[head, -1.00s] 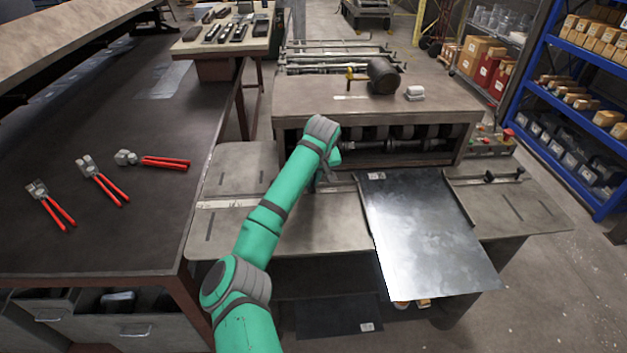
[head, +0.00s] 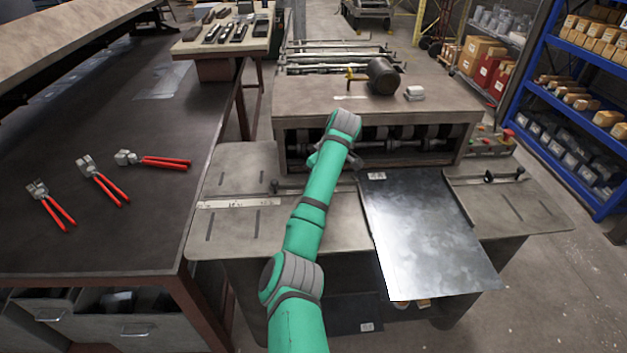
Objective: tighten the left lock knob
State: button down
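The left lock knob (head: 275,185) is a small dark knob at the left end of a thin guide bar on the forming machine's front table (head: 235,235). It stands clear to the left of my arm, and nothing touches it. My gripper (head: 318,160) is mostly hidden behind my green arm and wrist, near the machine's roller opening, to the right of and beyond the left knob. The matching right lock knob (head: 489,177) sits on the right guide bar. A metal sheet (head: 430,235) lies between the two sides.
The machine's housing (head: 300,100) with rollers (head: 405,135) stands behind the table. A dark mallet (head: 382,76) and a small white object (head: 414,93) lie on top. A workbench (head: 100,230) with red-handled tools (head: 165,162) is at left. Blue shelving (head: 575,100) is at right.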

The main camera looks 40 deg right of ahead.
jog(key=shift+s+f, duration=0.15)
jog(key=c, duration=1.9)
grip_release()
jog(key=shift+o, duration=0.2)
jog(key=shift+r, duration=0.2)
